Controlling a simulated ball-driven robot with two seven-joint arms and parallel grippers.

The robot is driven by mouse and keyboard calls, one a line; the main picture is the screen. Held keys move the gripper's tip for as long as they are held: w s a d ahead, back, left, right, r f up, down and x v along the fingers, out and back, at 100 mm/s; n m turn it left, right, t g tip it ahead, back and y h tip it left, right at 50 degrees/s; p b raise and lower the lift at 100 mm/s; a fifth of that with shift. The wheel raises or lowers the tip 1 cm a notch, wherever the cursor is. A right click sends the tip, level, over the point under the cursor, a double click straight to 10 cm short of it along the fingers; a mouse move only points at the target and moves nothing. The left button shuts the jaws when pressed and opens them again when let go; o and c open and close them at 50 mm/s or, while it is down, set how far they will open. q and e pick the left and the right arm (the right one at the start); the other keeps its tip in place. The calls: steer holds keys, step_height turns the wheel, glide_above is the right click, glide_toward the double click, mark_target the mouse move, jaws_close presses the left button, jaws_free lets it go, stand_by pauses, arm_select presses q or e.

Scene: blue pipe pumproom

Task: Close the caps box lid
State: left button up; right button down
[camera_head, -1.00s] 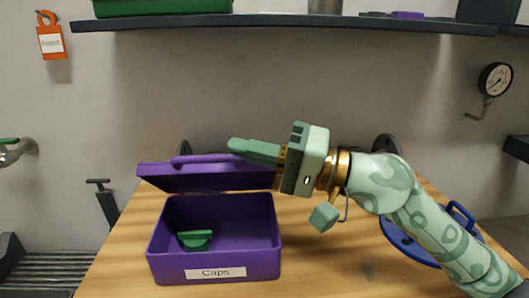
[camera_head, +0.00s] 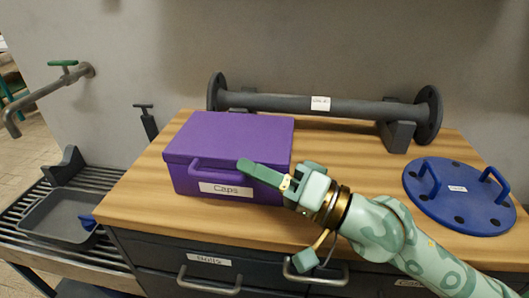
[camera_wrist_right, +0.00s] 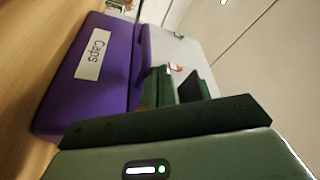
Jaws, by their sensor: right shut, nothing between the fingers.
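The purple caps box (camera_head: 180,181) stands on the wooden worktop with its lid (camera_head: 232,134) down over it. A white "Caps" label (camera_head: 226,189) is on its front, and a purple handle bar shows at the lid's front edge. My right gripper (camera_head: 243,165) is shut and empty, with its fingertips at the front edge of the lid, near the handle. Whether it touches the lid I cannot tell. The box (camera_wrist_right: 75,106) also shows in the right wrist view, just beyond the fingers. The inside of the box is hidden. My left gripper is not in view.
A dark flanged pipe (camera_head: 340,105) lies along the back of the worktop (camera_head: 330,178). A blue round flange cover (camera_head: 455,205) with two handles lies at the right. Drawers are below the front edge. A grey tray (camera_head: 55,219) and a tap (camera_head: 50,88) are at the left.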

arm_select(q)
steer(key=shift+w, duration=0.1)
arm_select(e)
steer(key=shift+f, duration=0.45)
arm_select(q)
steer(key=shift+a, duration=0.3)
arm_select(e)
steer(key=shift+f, duration=0.1)
